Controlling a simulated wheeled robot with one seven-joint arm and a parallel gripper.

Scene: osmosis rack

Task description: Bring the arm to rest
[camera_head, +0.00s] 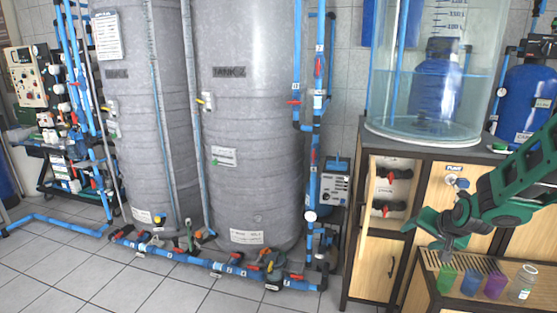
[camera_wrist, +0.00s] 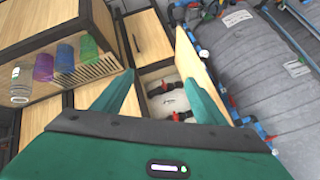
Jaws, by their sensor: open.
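My gripper (camera_head: 440,240) is a green two-finger gripper at the end of a green and dark arm that enters from the right in the head view. It hangs in the air in front of the wooden cabinet (camera_head: 374,262), above and left of the cup rack. In the wrist view my gripper (camera_wrist: 155,98) shows its two green fingers wide apart with nothing between them. Beyond the fingers is an open cabinet compartment with red-handled valves (camera_wrist: 172,115).
A wooden rack (camera_head: 428,264) holds green, blue and purple cups and a clear jar (camera_head: 523,283). A clear water tank (camera_head: 400,115) stands on the cabinet. Two grey tanks (camera_head: 250,120) and blue floor pipes (camera_head: 190,253) are at left. Tiled floor (camera_head: 60,280) is clear at front left.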

